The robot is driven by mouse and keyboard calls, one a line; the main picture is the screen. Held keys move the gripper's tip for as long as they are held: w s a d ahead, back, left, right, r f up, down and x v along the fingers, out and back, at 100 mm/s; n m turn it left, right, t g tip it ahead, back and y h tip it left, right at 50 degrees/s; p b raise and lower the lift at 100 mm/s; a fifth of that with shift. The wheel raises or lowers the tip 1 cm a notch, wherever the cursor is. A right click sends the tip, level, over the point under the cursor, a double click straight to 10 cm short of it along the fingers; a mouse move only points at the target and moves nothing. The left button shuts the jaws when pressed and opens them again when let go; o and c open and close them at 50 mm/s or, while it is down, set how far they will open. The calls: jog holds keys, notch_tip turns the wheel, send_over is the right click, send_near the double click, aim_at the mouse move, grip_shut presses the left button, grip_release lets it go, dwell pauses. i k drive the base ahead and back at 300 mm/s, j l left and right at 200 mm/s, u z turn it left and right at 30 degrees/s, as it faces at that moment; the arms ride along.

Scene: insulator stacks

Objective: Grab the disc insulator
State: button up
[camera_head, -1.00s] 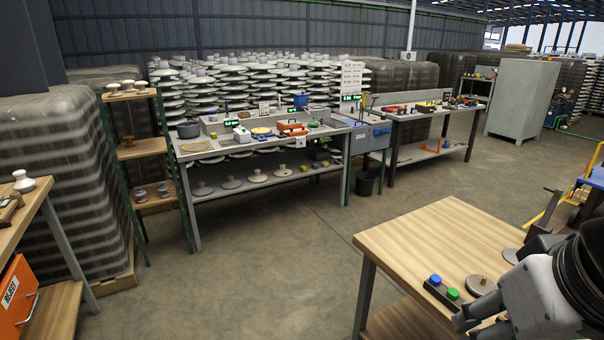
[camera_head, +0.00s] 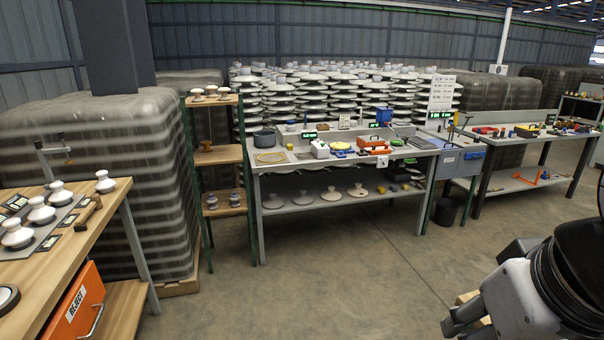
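Several white disc insulators with knobbed tops stand on a grey mat on the wooden table at the left, one of them at the front (camera_head: 17,235). Another white insulator (camera_head: 105,182) stands near that table's back right corner. More disc insulators (camera_head: 331,194) sit on the lower shelf of the grey workbench, and a few are on the green-framed rack (camera_head: 211,92). My gripper (camera_head: 462,322) is at the lower right, far from all of these. Its fingertips are partly cut off by the frame edge, so its opening is unclear.
The wooden table (camera_head: 118,192) at left has an orange reject drawer (camera_head: 75,312) below. The grey workbench (camera_head: 290,168) stands at the back, with a black bin (camera_head: 446,211) by its right end. The concrete floor (camera_head: 330,270) in the middle is clear.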

aim_at(357, 191)
jog(key=i+u, duration=0.5)
jog(key=i, duration=1.4)
jog(key=i+z, duration=0.5)
jog(key=i, duration=0.15)
jog(key=i+j+z, duration=0.3)
jog(key=i+z, duration=0.2)
jog(key=i+j+z, duration=0.15)
jog(key=i+z, duration=0.25)
jog(key=i+j+z, duration=0.35)
jog(key=l, duration=0.1)
